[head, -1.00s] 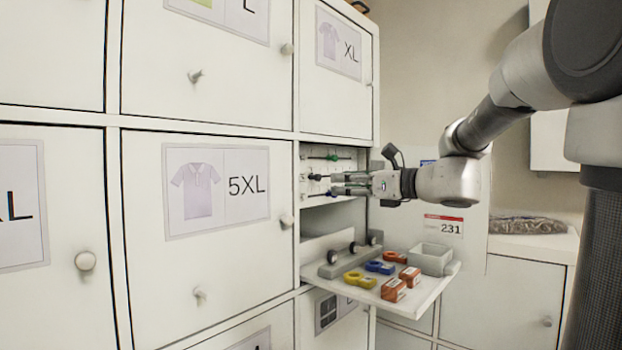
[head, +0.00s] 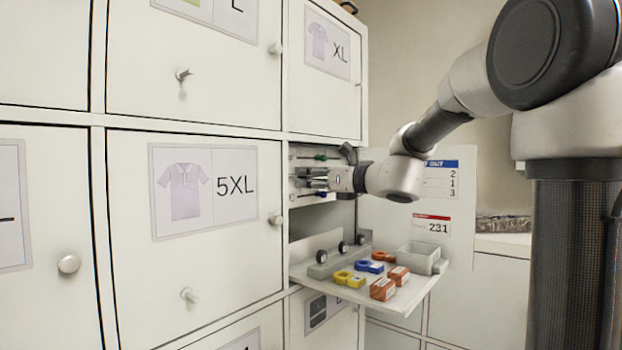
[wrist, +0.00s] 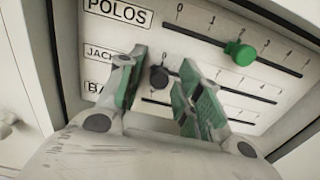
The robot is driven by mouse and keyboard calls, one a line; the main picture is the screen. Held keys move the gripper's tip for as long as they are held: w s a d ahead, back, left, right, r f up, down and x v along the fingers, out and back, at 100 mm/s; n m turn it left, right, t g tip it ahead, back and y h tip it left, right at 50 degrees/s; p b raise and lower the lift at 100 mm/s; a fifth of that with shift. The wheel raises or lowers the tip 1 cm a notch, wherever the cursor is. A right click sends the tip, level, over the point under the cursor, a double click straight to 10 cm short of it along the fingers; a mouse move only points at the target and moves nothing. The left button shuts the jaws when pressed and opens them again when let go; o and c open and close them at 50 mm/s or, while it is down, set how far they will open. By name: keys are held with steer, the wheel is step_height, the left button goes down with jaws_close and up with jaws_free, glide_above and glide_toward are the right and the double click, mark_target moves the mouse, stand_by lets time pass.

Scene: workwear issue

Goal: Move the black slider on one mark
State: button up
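The black slider (wrist: 158,78) shows in the wrist view as a round knob near the left end of the line beside the partly hidden "JACK..." label. My gripper (wrist: 157,92) is open, with one green-padded finger to the left of the knob and one to the right; I cannot tell whether either touches it. In the head view my gripper (head: 308,178) reaches from the right to the slider panel and covers the black slider. A green slider (wrist: 240,53) sits on the "POLOS" line above, right of the black one. It also shows in the head view (head: 321,157).
A blue slider (head: 320,194) shows just below my gripper. Closed locker doors (head: 150,260) stand left. A sheet reading "OUT" 2, 1, 3 (head: 440,182) hangs right.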

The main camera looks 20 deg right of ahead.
jaws_close()
steer(key=w+d, duration=0.2)
steer(key=d, duration=0.1)
steer(key=shift+o, duration=1.5)
jaws_free()
steer(key=v, duration=1.2)
